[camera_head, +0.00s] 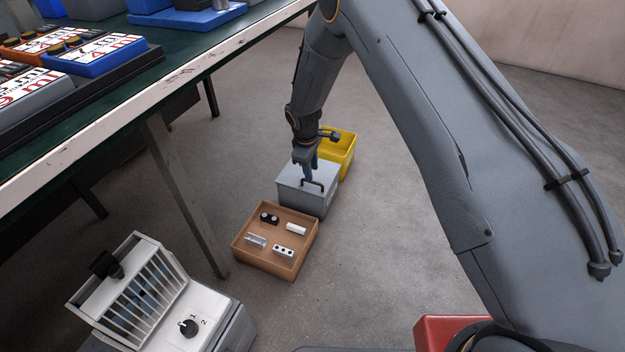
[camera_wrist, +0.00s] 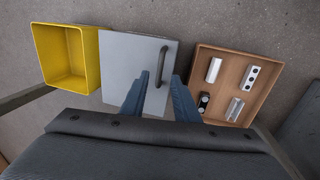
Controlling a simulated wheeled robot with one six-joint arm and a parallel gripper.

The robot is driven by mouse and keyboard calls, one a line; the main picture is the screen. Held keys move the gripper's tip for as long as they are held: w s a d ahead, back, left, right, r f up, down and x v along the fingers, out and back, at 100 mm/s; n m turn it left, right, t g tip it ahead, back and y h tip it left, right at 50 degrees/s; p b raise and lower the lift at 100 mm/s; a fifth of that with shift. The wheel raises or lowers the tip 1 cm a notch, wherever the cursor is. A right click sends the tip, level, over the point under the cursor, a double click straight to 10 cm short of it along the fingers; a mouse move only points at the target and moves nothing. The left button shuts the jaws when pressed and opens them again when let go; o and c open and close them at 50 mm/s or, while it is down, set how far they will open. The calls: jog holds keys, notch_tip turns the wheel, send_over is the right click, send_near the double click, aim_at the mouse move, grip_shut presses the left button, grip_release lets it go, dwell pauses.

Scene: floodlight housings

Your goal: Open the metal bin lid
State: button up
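The metal bin (camera_head: 306,199) is a grey box on the floor. Its flat grey lid (camera_head: 292,177) lies on top and looks closed. A dark bar handle (camera_head: 315,184) stands on the lid, near the side facing the brown box. In the wrist view the lid (camera_wrist: 118,62) fills the middle and the handle (camera_wrist: 162,66) is near its right edge. My gripper (camera_wrist: 158,84) is above the lid with its two blue-grey fingers apart, one on each side of the handle's lower end. I cannot tell whether the fingers touch the handle.
A yellow open bin (camera_head: 344,151) stands just behind the metal bin and looks empty. A brown box (camera_head: 262,262) with several small parts stands in front. A workbench (camera_head: 180,84) with its leg (camera_head: 185,195) is at the left. Floor to the right is clear.

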jog(key=f, duration=0.1)
jog(key=f+b, duration=0.1)
jog(key=f, duration=0.1)
jog(key=w+f, duration=0.1)
jog(key=f, duration=0.1)
jog(key=shift+d+f+b, duration=0.15)
jog(key=shift+d+b, duration=0.05)
jog(key=shift+b, duration=0.15)
grip_shut()
